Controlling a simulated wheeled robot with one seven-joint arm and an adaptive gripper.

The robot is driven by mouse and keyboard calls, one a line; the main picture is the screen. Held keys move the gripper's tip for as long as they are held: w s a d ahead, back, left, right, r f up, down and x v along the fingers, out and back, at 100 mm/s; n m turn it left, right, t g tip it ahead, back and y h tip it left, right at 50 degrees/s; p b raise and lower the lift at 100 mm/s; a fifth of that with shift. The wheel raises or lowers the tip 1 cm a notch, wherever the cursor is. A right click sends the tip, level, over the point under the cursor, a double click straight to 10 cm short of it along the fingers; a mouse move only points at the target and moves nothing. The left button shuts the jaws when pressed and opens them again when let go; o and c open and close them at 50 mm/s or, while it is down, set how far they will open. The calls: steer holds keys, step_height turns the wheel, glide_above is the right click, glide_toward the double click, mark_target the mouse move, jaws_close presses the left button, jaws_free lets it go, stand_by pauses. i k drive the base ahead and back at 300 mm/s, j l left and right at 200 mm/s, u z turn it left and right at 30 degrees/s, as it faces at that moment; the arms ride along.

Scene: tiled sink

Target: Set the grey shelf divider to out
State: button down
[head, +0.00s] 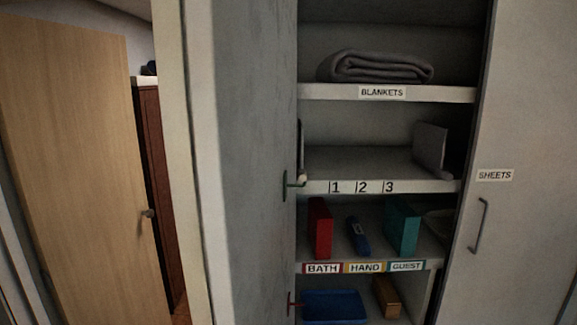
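A grey upright panel, which looks like the shelf divider (430,148), stands at the right end of the middle shelf (375,166) in the open cupboard. It is to the right of the numbers 1, 2, 3 (362,187) marked on that shelf's front edge. The rest of the shelf surface above the numbers is bare. A narrow pale piece (301,150) shows at the shelf's left end, mostly hidden by the door edge. My gripper is not in view.
A folded grey blanket (377,67) lies on the shelf above. Red (320,228), blue (358,236) and teal (403,227) items stand below.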

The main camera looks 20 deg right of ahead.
mark_target(430, 139)
steer(key=z, duration=1.25)
